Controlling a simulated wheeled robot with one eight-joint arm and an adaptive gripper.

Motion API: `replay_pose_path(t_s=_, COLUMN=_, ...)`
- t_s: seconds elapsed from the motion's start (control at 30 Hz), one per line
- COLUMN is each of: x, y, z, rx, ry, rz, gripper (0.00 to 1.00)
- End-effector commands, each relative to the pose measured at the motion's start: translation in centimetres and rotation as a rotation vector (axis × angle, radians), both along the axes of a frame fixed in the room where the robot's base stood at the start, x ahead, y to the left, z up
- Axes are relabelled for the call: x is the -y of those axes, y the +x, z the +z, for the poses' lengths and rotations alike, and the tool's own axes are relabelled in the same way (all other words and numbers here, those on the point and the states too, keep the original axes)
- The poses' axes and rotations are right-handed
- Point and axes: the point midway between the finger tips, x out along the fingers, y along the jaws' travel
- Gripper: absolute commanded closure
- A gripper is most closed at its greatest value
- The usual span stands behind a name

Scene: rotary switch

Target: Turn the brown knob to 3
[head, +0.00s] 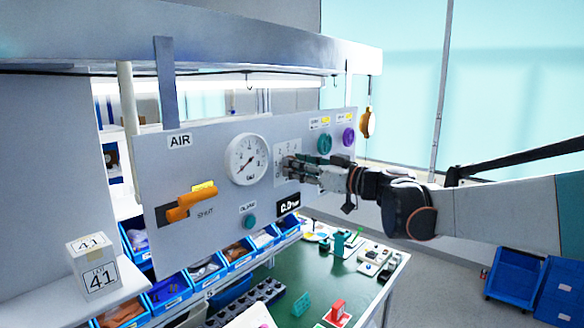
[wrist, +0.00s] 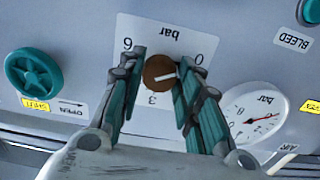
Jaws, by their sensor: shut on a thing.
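The brown knob (wrist: 158,73) sits on a white scale plate (wrist: 150,118) in the wrist view, which shows the panel upside down. The digits 6, 3 and 0 show around it: 6 at upper left, 3 below, 0 at right. Other digits are hidden by my fingers. The knob's white line lies nearly level and reaches its right edge, on the side of the 0, away from the 3. My gripper (wrist: 160,80) is shut on the knob, one finger on each side. In the head view my gripper (head: 287,166) covers the knob on the scale plate (head: 281,151).
A round gauge (head: 246,159) is close left of my gripper in the head view. A green knob (head: 324,144) and a purple knob (head: 348,137) are to its right. An orange handle (head: 186,203) juts out at left. A green bench (head: 275,306) with small items lies below.

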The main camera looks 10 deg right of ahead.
Motion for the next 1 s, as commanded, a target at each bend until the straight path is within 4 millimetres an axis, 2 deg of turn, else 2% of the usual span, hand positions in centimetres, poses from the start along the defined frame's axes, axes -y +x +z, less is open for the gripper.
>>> replay_pose_path(t_s=0.37, x=-0.04, y=-0.04, z=-0.11, rx=-0.095, ry=0.131, rz=0.0, gripper=0.92)
replay_pose_path(t_s=1.0, x=-0.1, y=-0.08, z=-0.05, rx=-0.445, ry=0.613, rz=0.0, gripper=0.92)
